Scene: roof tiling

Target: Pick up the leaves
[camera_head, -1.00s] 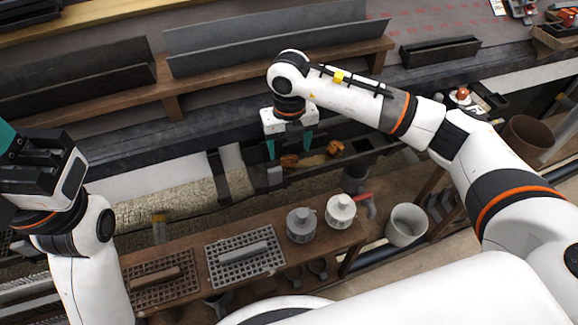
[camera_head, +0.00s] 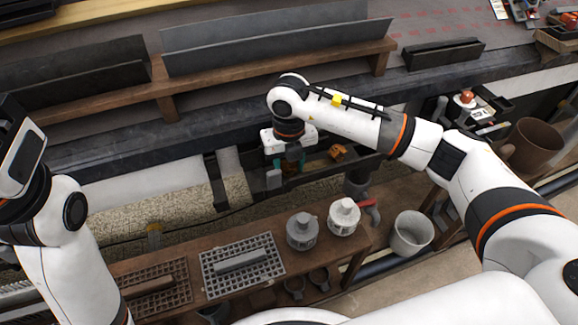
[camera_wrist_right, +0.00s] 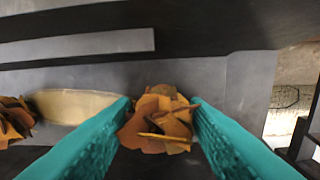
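A clump of orange-brown leaves (camera_wrist_right: 158,122) lies in the dark gutter (camera_wrist_right: 190,75). My right gripper (camera_wrist_right: 163,105) is lowered into the gutter, its teal fingers apart on either side of this clump; whether they touch it I cannot tell. In the head view my right gripper (camera_head: 290,165) mostly hides that clump. A second clump of leaves (camera_head: 338,152) lies further right in the gutter and shows at the left edge of the wrist view (camera_wrist_right: 14,120). My left gripper (camera_head: 22,155) is raised at the left edge, its fingers out of sight.
A tan oval piece (camera_wrist_right: 78,106) lies between the two clumps. Below the gutter is a wooden shelf (camera_head: 190,245) with grates and two grey-white canisters (camera_head: 343,216). A white bucket (camera_head: 411,233) stands right of it.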

